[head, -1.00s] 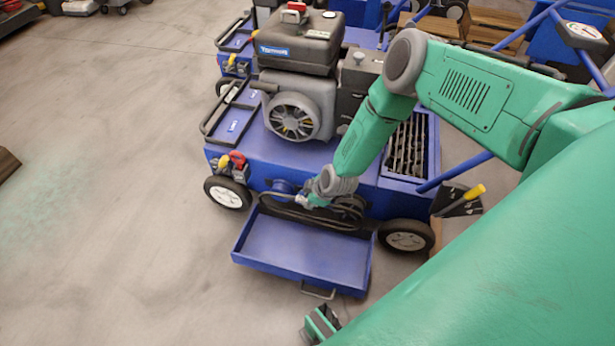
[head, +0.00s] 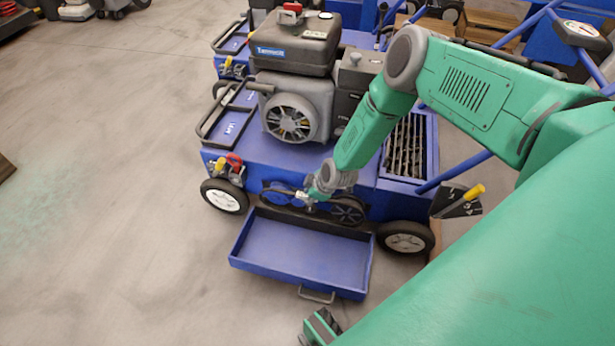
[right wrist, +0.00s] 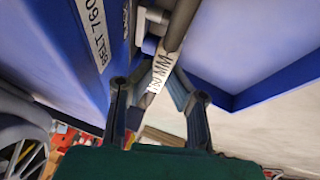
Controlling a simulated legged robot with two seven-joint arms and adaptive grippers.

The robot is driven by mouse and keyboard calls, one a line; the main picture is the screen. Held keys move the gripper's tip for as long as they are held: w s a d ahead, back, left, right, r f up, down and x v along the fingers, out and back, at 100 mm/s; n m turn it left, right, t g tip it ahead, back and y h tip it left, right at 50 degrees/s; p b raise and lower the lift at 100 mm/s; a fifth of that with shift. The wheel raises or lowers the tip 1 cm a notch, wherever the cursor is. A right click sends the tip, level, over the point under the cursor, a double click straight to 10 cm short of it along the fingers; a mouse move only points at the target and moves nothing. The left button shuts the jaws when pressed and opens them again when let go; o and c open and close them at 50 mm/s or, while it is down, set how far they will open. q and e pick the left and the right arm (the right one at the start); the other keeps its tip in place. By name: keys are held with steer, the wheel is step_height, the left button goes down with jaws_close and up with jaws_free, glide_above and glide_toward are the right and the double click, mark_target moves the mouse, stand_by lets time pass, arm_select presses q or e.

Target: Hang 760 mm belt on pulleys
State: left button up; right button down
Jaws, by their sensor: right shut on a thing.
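My right gripper (head: 311,201) is at the front side of the blue machine, between the left pulley (head: 277,195) and the dark spoked right pulley (head: 348,211). In the right wrist view its fingers (right wrist: 157,90) are shut on a dark belt (right wrist: 181,25) with a white label ending in "MM". A label starting "BELT 760" (right wrist: 92,30) is on the blue panel beside it. In the head view the gripper covers part of the belt and pulleys, so I cannot tell whether the belt sits around either pulley.
An open blue tray (head: 240,262) juts out below the pulleys. The grey engine (head: 293,75) stands on the machine deck above. Red and yellow valve handles (head: 234,160) are at the left corner.

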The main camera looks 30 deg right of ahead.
steer(key=shift+w+d, duration=0.85)
steer(key=shift+d, duration=0.05)
steer(key=shift+f, duration=0.4)
stand_by(0.4)
